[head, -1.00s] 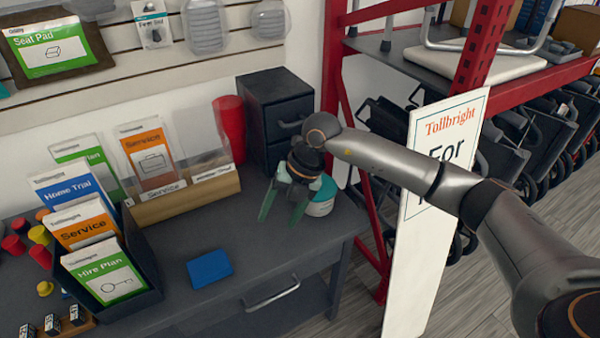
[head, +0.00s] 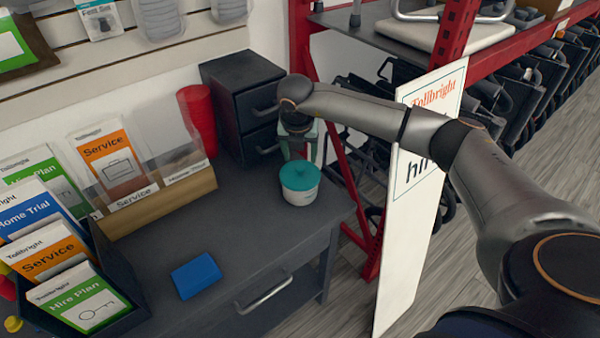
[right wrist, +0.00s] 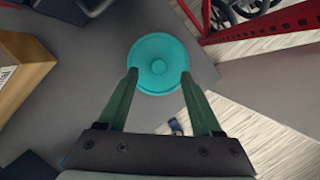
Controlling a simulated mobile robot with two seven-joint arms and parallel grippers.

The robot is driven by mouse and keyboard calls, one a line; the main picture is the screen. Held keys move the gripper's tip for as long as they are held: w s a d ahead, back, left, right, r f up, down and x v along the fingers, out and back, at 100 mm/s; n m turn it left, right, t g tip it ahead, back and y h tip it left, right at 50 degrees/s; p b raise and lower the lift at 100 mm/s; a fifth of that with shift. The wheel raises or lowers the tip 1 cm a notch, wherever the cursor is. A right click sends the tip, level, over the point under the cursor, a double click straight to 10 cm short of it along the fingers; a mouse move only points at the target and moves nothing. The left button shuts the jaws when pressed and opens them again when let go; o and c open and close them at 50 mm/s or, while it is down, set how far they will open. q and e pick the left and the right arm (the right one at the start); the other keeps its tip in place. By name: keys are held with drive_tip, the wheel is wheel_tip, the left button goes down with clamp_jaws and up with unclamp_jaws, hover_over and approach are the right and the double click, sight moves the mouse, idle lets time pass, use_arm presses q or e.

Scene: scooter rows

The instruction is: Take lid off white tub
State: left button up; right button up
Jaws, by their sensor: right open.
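The white tub (head: 299,196) stands upright on the dark grey desk, near its right end. Its round teal lid (head: 300,175) is on top. My left gripper is not in view.
A black drawer unit (head: 245,105) and red cups (head: 199,120) stand behind the tub. A wooden leaflet holder (head: 160,208) and a blue pad (head: 196,275) lie to its left. A white sign (head: 420,200) and red rack (head: 455,40) are at the right.

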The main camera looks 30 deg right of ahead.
sight(300, 167)
drive_tip(key=x, duration=0.4)
drive_tip(key=shift+a+f, duration=0.15)
drive_tip(key=shift+f, duration=0.25)
clamp_jaws()
